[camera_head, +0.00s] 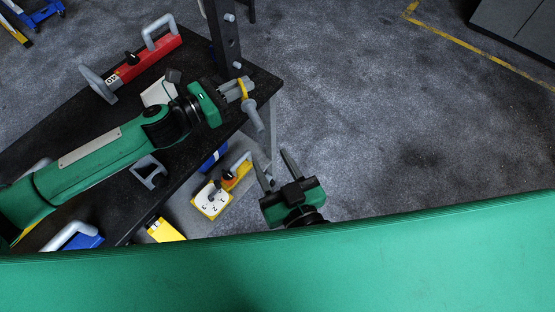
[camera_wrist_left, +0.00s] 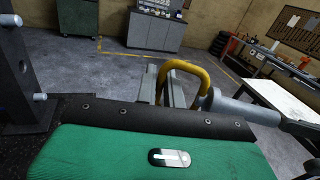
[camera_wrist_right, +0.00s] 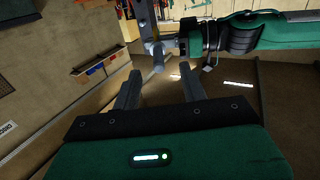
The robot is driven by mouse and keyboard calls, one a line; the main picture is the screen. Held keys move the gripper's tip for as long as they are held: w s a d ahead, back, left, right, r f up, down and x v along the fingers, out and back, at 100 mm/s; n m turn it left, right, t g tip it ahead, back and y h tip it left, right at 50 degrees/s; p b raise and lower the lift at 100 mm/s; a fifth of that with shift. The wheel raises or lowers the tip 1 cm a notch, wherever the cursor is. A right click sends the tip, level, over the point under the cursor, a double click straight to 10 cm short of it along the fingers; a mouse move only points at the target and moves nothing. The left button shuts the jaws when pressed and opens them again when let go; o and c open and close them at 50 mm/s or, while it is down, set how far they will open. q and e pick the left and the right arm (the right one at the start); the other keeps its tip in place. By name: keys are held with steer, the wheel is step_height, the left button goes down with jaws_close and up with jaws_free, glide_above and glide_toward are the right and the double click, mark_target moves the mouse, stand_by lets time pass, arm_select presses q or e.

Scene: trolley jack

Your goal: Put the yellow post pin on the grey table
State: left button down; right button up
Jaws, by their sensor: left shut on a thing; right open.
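The yellow post pin has a yellow loop handle (camera_head: 244,88) and a thick grey shaft (camera_head: 254,116). My left gripper (camera_head: 237,90) is shut on it, beside the black bench's right edge. In the left wrist view the yellow loop (camera_wrist_left: 188,70) rises between the fingers and the grey shaft (camera_wrist_left: 240,109) points right. The shaft also shows in the right wrist view (camera_wrist_right: 158,58). My right gripper (camera_head: 275,165) is open and empty, below the pin. A table with a pale grey top (camera_wrist_left: 282,104) stands at the right of the left wrist view; I cannot tell if it is the grey table.
A dark post (camera_head: 224,40) with grey pegs stands just behind the pin. The black bench (camera_head: 90,185) carries a red tool (camera_head: 145,63) with grey handles. Yellow and blue items sit lower beside it. A grey cabinet (camera_head: 515,32) stands far right. Open floor lies between.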

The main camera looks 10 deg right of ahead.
mark_target(248, 106)
steer(key=shift+d+r+x, duration=0.1)
steer(key=shift+r+x, duration=0.2)
steer(key=shift+x, duration=1.65)
steer(key=shift+d+r+x, duration=0.1)
steer(key=shift+r+x, duration=0.2)
steer(key=shift+x, duration=1.65)
steer(key=shift+r+x, duration=0.25)
steer(key=shift+x, duration=1.7)
jaws_close()
arm_select(q)
steer(key=c, duration=1.4)
jaws_free()
steer(key=shift+c, duration=0.2)
